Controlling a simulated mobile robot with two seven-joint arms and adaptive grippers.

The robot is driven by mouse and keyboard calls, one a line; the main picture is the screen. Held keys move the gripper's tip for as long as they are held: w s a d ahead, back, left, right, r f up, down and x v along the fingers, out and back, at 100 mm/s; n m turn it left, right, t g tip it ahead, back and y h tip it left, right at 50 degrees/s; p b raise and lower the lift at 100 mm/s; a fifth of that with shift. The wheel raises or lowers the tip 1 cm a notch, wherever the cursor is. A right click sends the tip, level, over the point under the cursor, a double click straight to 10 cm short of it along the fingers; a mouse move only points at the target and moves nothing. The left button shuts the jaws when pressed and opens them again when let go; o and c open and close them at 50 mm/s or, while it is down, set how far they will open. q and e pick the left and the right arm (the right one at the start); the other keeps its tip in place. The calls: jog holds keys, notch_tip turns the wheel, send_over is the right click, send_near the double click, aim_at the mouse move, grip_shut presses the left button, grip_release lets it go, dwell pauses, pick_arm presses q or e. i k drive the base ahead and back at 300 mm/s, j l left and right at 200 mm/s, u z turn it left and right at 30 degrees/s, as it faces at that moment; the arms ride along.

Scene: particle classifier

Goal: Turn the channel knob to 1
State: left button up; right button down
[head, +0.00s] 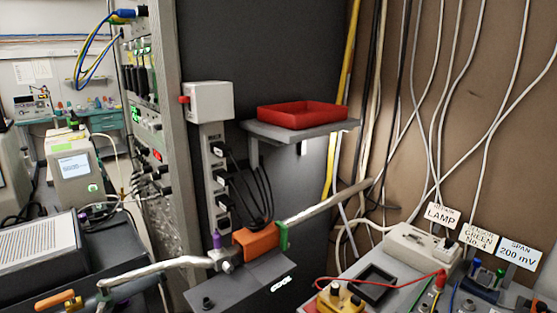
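I cannot pick out a knob marked as the channel knob in the head view. A small yellow box (340,299) with dark and light knobs on top sits at the bottom edge, partly cut off; its markings are too small to read. Neither of my grippers shows in the head view.
A red tray (303,115) rests on a grey wall shelf (298,132). A metal pipe with an orange block (257,241) crosses the middle. A beige box (420,247) stands at the right, near labels including "SPAN 200 mV" (519,252). Cables hang on the right wall.

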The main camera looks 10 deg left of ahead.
aim_at(155, 176)
jog(key=u, duration=1.25)
